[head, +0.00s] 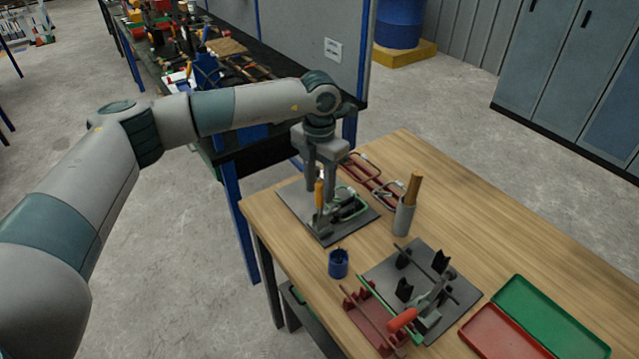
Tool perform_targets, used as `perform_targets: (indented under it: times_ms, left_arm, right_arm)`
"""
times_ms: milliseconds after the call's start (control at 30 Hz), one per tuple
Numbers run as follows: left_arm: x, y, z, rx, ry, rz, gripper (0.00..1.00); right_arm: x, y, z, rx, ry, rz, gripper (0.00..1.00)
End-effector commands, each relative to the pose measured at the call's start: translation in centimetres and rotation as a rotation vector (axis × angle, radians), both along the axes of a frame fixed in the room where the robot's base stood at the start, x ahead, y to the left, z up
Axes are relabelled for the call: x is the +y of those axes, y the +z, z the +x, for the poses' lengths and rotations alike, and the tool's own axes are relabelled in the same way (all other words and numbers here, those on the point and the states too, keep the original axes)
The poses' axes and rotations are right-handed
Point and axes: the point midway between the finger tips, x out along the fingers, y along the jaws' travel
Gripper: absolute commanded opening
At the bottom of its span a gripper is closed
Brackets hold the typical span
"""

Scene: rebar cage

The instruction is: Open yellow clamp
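The yellow clamp handle (319,191) stands upright on a dark grey plate (293,195) at the far left corner of the wooden table. My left gripper (319,183) points straight down over it. Its two fingers show apart, with the top of the yellow handle between or just in front of them. I cannot tell whether the fingers touch the handle. The clamp's grey base sits below, beside a green-rimmed rebar piece (350,206). My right gripper is not in view.
On the wooden table (470,215) are a grey cup (404,217) with a wooden handle, a blue cup (338,264), a second plate with a red-handled clamp (402,320), a green tray (550,318) and a red tray (500,335). Red frames (372,178) lie behind the left plate.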

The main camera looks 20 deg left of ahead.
Motion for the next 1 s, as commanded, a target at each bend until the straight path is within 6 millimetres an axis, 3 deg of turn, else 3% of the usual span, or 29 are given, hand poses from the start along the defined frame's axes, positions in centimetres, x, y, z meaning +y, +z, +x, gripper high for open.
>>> perform_targets:
  times_ms: [433,600,1000]
  left_arm:
    - [-0.02,-0.89,-0.04,0.001,-0.001,0.000,0.36]
    - [-0.01,-0.86,-0.03,0.001,-0.001,0.000,0.00]
    - [-0.02,-1.00,0.29,-0.010,-0.001,-0.009,0.00]
  right_arm:
    - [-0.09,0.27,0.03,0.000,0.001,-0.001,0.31]
    - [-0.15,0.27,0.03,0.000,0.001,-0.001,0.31]
    - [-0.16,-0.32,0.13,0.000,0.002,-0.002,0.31]
